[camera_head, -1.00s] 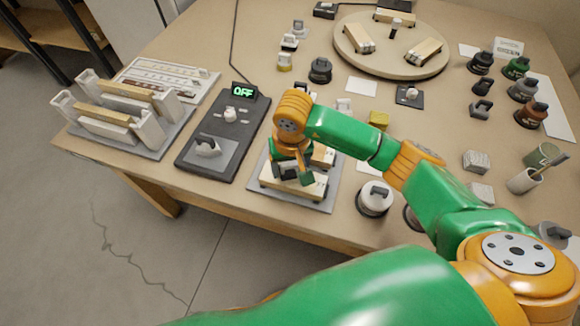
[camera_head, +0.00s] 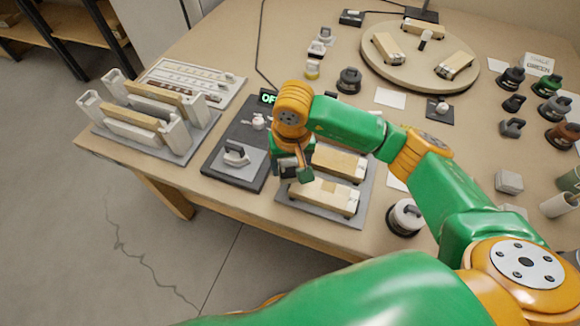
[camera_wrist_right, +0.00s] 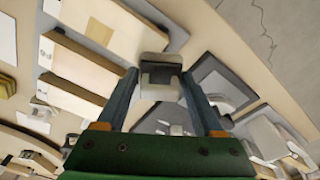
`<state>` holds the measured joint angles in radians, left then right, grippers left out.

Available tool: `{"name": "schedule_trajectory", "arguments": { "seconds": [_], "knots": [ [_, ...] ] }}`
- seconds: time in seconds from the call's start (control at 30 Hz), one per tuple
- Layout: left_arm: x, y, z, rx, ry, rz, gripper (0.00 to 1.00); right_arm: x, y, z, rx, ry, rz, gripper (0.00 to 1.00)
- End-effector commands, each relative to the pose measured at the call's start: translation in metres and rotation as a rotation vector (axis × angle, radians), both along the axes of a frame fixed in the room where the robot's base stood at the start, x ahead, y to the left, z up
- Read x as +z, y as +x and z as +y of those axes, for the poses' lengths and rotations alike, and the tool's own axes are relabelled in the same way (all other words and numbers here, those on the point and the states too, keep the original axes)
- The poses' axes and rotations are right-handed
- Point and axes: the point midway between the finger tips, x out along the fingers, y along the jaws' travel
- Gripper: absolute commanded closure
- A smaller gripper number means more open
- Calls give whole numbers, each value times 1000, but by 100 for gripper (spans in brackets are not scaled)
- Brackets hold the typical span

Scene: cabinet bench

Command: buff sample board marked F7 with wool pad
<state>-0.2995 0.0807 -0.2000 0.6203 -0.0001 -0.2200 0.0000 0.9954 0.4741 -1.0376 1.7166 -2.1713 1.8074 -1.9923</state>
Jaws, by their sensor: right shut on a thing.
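My right gripper (camera_head: 290,178) is at the left edge of a grey tray (camera_head: 361,213). In the right wrist view its fingers (camera_wrist_right: 165,85) are shut on a small pale block with a dark grey top (camera_wrist_right: 160,68). This may be the wool pad; I cannot tell for sure. Two pale wooden sample boards lie on the tray, a far one (camera_head: 340,162) and a near one (camera_head: 322,196). I cannot read any F7 mark on them. My left gripper is not in view.
A dark device with a lit display (camera_head: 268,97) and a grey plate (camera_head: 237,160) stands left of the tray. Further left is a rack (camera_head: 163,110) holding boards. A round turntable (camera_head: 420,75) with blocks is at the back. Several dark-based handled pieces and jars are at right.

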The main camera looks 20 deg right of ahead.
Motion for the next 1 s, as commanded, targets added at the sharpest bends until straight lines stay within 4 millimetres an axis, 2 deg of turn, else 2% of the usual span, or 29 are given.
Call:
{"name": "schedule_trajectory", "arguments": {
  "seconds": [0.1, 0.57, 1.0],
  "knots": [
    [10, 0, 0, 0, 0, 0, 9, 15, 0, 0, -4, 0, -1, 83],
    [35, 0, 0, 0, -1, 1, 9, 54, -1, 1, -18, -1, -1, 83],
    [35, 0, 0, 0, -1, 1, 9, 57, -1, 1, -21, 0, 1, 83]
  ]
}}
